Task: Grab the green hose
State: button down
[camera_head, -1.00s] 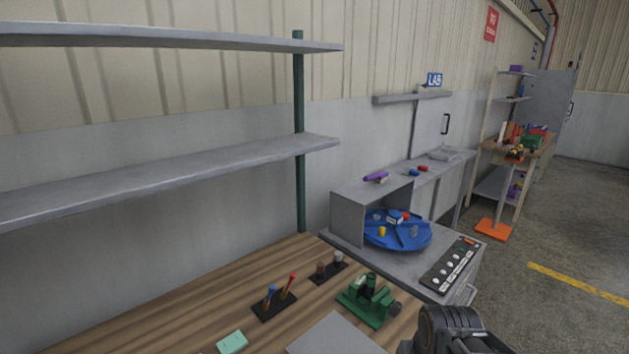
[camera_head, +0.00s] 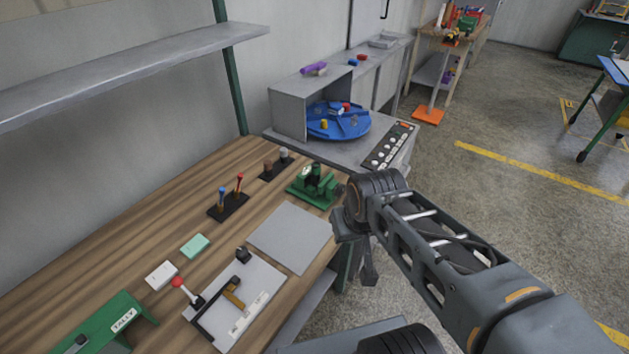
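I see no green hose in the head view. My arm reaches in from the lower right, past the front edge of the wooden workbench (camera_head: 160,215). My gripper (camera_head: 366,264) seems to hang at its far end, dark and partly hidden by the arm. I cannot tell whether its fingers are open or shut.
The bench holds a green machine (camera_head: 312,187), a grey plate (camera_head: 290,237), a lever fixture (camera_head: 235,300), a green TALLY box (camera_head: 108,325) and small holders. A blue round tray (camera_head: 338,122) sits on a grey cabinet behind. Open floor lies to the right.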

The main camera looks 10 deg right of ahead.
aim_at(316, 165)
jog(key=u, duration=0.2)
jog(key=k, duration=0.35)
jog(key=z, duration=0.85)
jog(key=i, duration=0.65)
jog(key=u, duration=2.3)
